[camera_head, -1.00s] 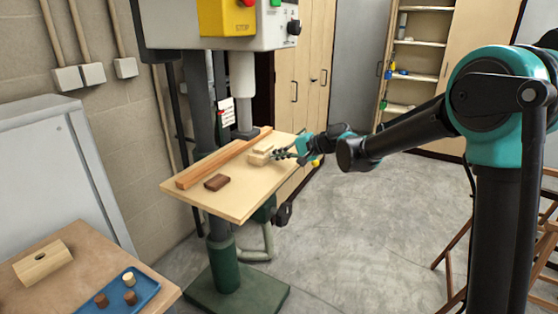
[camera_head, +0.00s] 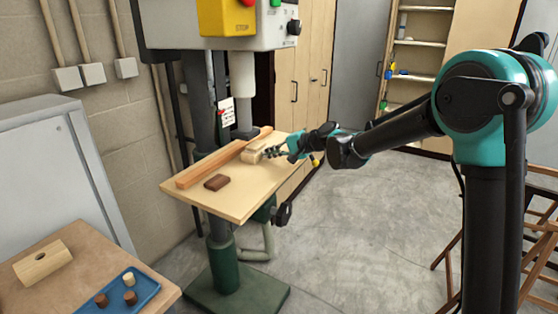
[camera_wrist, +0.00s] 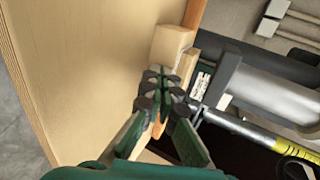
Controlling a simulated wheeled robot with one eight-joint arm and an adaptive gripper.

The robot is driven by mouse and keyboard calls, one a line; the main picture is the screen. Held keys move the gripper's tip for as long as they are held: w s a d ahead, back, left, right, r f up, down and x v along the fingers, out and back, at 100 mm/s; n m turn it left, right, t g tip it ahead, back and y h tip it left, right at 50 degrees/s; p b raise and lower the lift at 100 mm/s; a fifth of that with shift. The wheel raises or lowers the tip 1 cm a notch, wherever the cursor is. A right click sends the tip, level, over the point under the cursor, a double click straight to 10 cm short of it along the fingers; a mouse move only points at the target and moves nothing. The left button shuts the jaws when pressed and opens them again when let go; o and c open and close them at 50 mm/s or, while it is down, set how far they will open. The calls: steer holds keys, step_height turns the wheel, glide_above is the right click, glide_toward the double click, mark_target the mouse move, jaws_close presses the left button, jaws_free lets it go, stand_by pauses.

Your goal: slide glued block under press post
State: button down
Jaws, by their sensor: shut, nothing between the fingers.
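The glued block (camera_head: 252,153), pale wood in stacked layers, lies on the press table (camera_head: 235,205) against or close beside the long wooden fence (camera_head: 215,164). In the wrist view the block (camera_wrist: 172,42) is just beyond my fingertips. The press post (camera_head: 243,85), a pale cylinder with a darker lower end, hangs from the machine head above the fence, near the block. My gripper (camera_head: 270,153) is shut and empty at the block's right side; in the wrist view my gripper's fingers (camera_wrist: 158,85) are together, touching or nearly touching it.
A side bench (camera_head: 75,258) at lower left holds a holed wooden block (camera_head: 43,263) and a blue tray (camera_head: 146,292) with small plugs.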

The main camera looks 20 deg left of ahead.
mark_target(262, 150)
steer(key=shift+w+a, duration=0.15)
steer(key=shift+a, duration=1.5)
steer(key=shift+s+d+r, duration=0.15)
steer(key=shift+d, duration=1.35)
steer(key=shift+s+d+r, duration=0.1)
steer(key=shift+d+r, duration=0.1)
steer(key=shift+d, duration=1.3)
steer(key=shift+s+d+r, duration=0.15)
steer(key=shift+d, duration=1.35)
